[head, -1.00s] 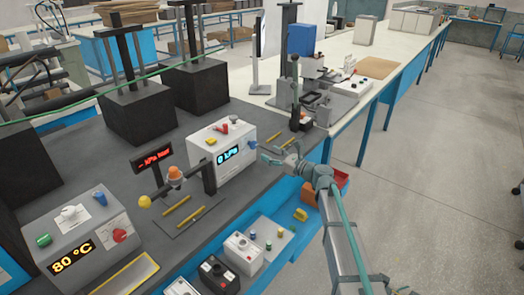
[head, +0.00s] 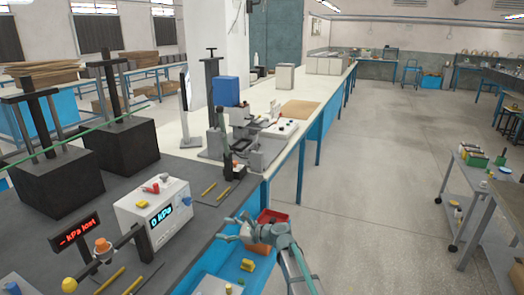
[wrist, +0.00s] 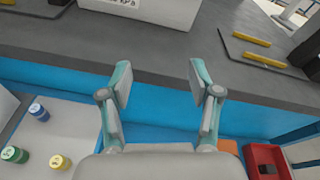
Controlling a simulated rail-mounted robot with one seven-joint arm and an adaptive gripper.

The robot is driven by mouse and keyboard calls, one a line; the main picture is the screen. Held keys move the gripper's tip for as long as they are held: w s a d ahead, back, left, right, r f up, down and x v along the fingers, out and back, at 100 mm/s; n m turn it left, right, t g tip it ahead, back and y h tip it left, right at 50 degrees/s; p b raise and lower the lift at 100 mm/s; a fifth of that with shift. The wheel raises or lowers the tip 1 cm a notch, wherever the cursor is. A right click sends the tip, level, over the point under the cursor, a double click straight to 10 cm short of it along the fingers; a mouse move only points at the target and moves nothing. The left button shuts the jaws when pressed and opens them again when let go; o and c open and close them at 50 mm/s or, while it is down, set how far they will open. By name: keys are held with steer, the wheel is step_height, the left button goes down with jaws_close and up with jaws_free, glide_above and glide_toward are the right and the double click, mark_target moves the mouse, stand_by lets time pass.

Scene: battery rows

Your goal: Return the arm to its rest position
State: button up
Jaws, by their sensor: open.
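My gripper (head: 232,231) is in the lower middle of the head view, with my arm reaching up from the bottom edge. It is in front of the dark bench top's edge, near a white box with a blue "0 kPa" display (head: 155,215). In the wrist view my gripper (wrist: 157,80) has its two fingers spread apart with nothing between them. The dark bench edge (wrist: 150,72) and a blue bench side lie beyond the fingers.
A red bin (head: 273,215) is close behind my gripper. Yellow bars (wrist: 264,60) lie on the bench top. Small capped cylinders (wrist: 38,112) stand on a white surface at left in the wrist view. A cart (head: 480,190) stands at right; the floor between is clear.

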steer(key=s+d+f+n+g+h, duration=0.2)
steer(key=s+d+f+n+h, duration=0.4)
steer(key=s+d+f, duration=0.45)
steer(key=s+d+f+n+g+h, duration=0.2)
steer(key=s+d+f+n+h, duration=0.45)
steer(key=d, duration=0.65)
steer(key=s+d+f+n+g+h, duration=0.1)
steer(key=s+d+f+n+h, duration=0.2)
steer(key=s+d+f+n, duration=0.75)
steer(key=s+f+m+g, duration=0.1)
steer(key=s+f+g, duration=0.1)
steer(key=s+f, duration=0.3)
steer(key=s+d+f+m+g, duration=0.1)
steer(key=s+f, duration=0.3)
steer(key=s, duration=0.9)
steer(key=s+d+f+m+g, duration=0.1)
steer(key=s+f+m+g, duration=0.1)
steer(key=s+f, duration=0.3)
steer(key=s+g, duration=0.1)
steer(key=s, duration=0.3)
steer(key=shift+s+f+g, duration=0.2)
steer(key=shift+f+g, duration=0.1)
steer(key=shift+f, duration=0.05)
steer(key=shift+y, duration=0.25)
